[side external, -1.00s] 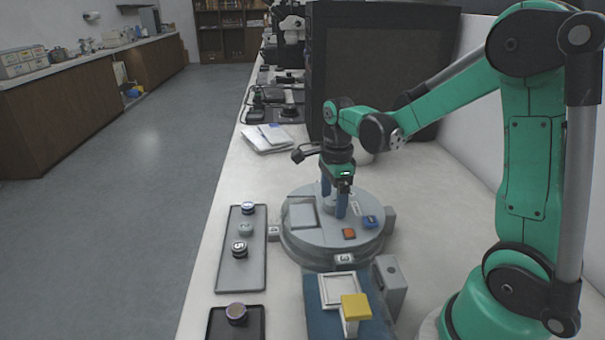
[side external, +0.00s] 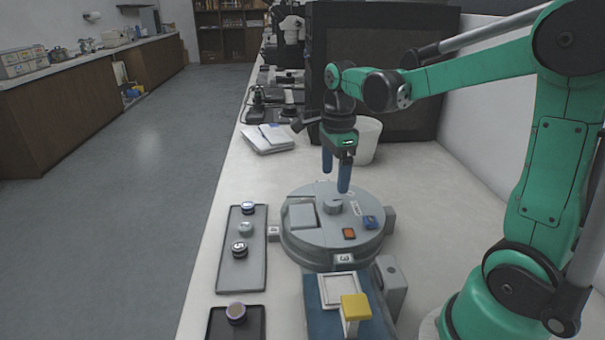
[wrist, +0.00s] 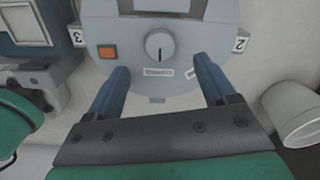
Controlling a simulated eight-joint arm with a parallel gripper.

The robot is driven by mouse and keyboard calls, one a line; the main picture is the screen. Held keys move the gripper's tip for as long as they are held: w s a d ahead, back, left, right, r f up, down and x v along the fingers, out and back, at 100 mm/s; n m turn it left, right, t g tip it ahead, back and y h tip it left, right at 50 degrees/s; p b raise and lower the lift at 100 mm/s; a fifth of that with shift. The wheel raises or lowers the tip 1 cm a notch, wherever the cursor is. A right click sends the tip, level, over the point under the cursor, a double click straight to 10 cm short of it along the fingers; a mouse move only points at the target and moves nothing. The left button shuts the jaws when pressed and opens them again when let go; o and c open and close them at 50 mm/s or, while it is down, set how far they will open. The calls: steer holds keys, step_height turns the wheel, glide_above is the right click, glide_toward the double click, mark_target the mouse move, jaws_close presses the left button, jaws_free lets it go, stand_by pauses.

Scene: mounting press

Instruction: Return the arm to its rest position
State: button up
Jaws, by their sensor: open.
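My gripper (side external: 336,176) is open and empty, with two blue fingers pointing down above the round grey press turntable (side external: 300,255). The fingers are apart from the grey knob (side external: 333,204) on its top. In the wrist view my gripper (wrist: 162,85) shows its fingers spread wide, with the knob (wrist: 160,47) ahead, between and beyond the fingertips. The turntable carries an orange square button (side external: 349,233), a blue part (side external: 370,222) and a pale square plate (side external: 302,216).
A long grey tray (side external: 238,270) with several small round pieces lies left of the turntable. A dark tray (side external: 255,322) holds one round piece. A yellow block (side external: 355,307) stands in front. A white bin (side external: 368,140) stands behind my gripper. White papers (side external: 268,142) lie at the back left.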

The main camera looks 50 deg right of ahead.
steer(key=s+a+n+t, duration=0.2)
steer(key=a+n, duration=0.3)
steer(key=n, duration=0.7)
steer(key=s+a+r+n+t, duration=0.1)
steer(key=a+n+t, duration=0.4)
steer(key=n, duration=0.7)
steer(key=shift+s+a, duration=0.3)
steer(key=shift+s, duration=0.2)
